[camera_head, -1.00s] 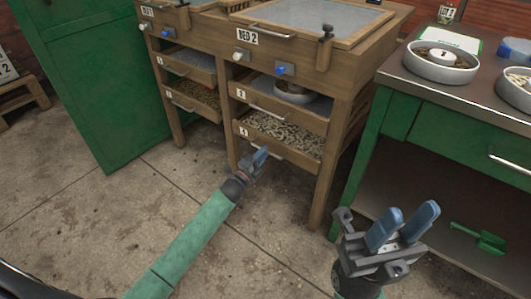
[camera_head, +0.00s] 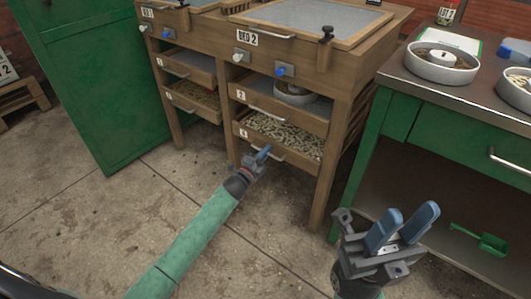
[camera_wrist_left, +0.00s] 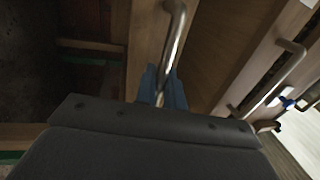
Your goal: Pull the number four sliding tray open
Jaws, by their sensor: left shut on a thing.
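The number four sliding tray (camera_head: 290,163) is the lower wooden tray under the BED 2 frame, with a small numbered label at its front left and pale grain-like pieces inside. It sits within the frame. My left gripper (camera_head: 264,154) is at its front and shut on the metal tray handle (camera_head: 279,156). In the left wrist view the handle (camera_wrist_left: 175,35) runs down between the blue fingers of my left gripper (camera_wrist_left: 164,88). My right gripper (camera_head: 402,228) is open and empty, in front of the green bench.
The upper tray (camera_head: 262,102) of the same frame holds a round dish. The green bench (camera_head: 465,146) stands close on the right, with a green scoop (camera_head: 487,241) on its lower shelf. A green cabinet (camera_head: 95,80) stands at the left. The floor in front is clear.

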